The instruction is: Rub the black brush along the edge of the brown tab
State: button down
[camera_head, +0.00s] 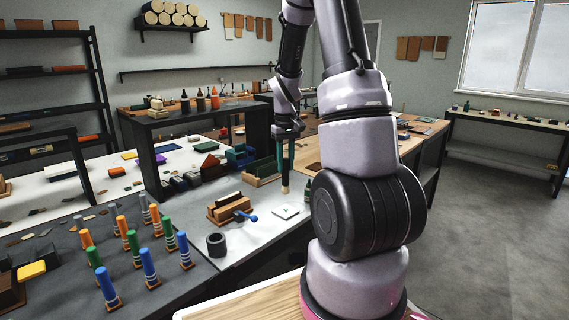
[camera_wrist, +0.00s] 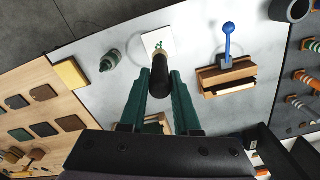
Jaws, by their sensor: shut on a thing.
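My gripper (camera_wrist: 160,80) has green fingers and is shut on a dark cylindrical handle, the black brush (camera_wrist: 161,68). The brush points down and ends in a pale tip. In the head view my gripper (camera_head: 285,155) holds it above the white worktop, and its pale tip shows below the fingers. Several tabs lie on a light wooden board at the left of the wrist view, well apart from the brush. One brown tab (camera_wrist: 71,123) lies near the board's right side and another brown tab (camera_wrist: 43,92) farther up. I cannot tell which is meant.
Below the brush is a white card (camera_wrist: 157,41) with green marks. A green bottle (camera_wrist: 110,60), a tan block (camera_wrist: 70,73) and a wooden stand (camera_wrist: 226,78) with a blue-knobbed lever are nearby. Several coloured posts (camera_head: 147,263) stand at the head view's left.

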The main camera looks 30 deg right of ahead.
aim_at(286, 185)
notch_tip(286, 185, down, 3)
jog(key=shift+d+f, duration=0.1)
jog(key=shift+f, duration=1.25)
jog(key=shift+f, duration=0.3)
dwell(1.0)
jog(key=shift+r, duration=3.5)
jog(key=shift+r, duration=0.1)
